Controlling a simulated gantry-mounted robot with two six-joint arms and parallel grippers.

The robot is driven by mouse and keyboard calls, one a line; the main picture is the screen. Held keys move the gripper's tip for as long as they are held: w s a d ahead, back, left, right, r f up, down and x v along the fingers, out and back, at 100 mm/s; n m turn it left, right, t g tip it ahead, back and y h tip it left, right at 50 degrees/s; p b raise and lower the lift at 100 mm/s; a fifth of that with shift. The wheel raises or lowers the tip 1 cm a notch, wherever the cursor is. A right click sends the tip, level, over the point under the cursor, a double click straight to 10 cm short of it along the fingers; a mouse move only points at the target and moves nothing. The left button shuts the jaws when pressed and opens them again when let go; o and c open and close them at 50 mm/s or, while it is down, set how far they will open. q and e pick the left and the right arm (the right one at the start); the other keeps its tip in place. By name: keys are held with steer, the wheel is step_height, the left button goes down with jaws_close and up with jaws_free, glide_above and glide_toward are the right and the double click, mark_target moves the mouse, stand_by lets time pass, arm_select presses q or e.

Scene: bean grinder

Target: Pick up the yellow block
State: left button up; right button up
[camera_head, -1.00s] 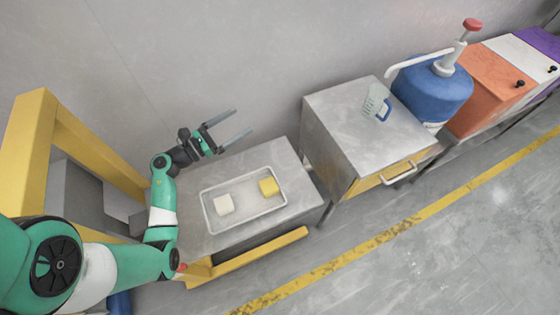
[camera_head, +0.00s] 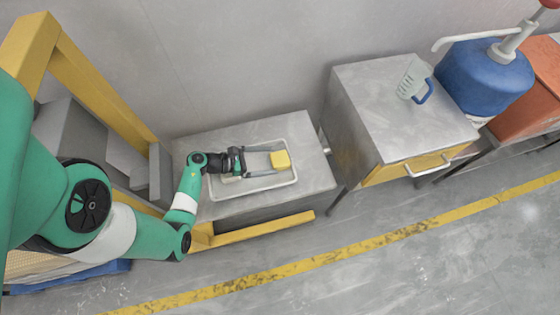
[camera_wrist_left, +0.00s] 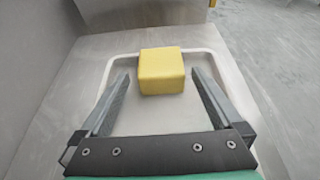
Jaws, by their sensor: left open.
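The yellow block (camera_head: 280,160) sits in the right part of the white tray (camera_head: 262,187). It also shows in the left wrist view (camera_wrist_left: 161,70), at the far side of the tray. My left gripper (camera_head: 272,161) is open over the tray, its fingers pointing at the block. In the left wrist view the left gripper (camera_wrist_left: 161,77) has one fingertip on each side of the block's near part, with visible gaps and no clear contact. The white block is not visible now. My right gripper is not in view.
The tray rests on a grey metal table (camera_head: 312,180) against the wall. To the right stands a metal cabinet (camera_head: 375,110) with a measuring jug (camera_head: 412,80) on it. A blue container (camera_head: 485,80) and an orange box (camera_head: 525,105) stand beyond. A yellow frame (camera_head: 90,85) rises at left.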

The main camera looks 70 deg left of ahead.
mark_target(274, 160)
arm_select(q)
steer(key=b+x, duration=0.2)
steer(key=x, duration=0.2)
steer(key=shift+w+d+f, duration=0.1)
steer(key=shift+w, duration=0.5)
steer(key=c, duration=1.4)
steer(key=shift+o, duration=0.2)
step_height(274, 160, up, 4)
steer(key=p, duration=0.3)
steer(key=shift+s, duration=0.15)
steer(key=s+d+r+p, duration=0.5)
steer(key=s+r+p, duration=0.2)
steer(key=s, duration=0.6)
steer(key=shift+r, duration=1.05)
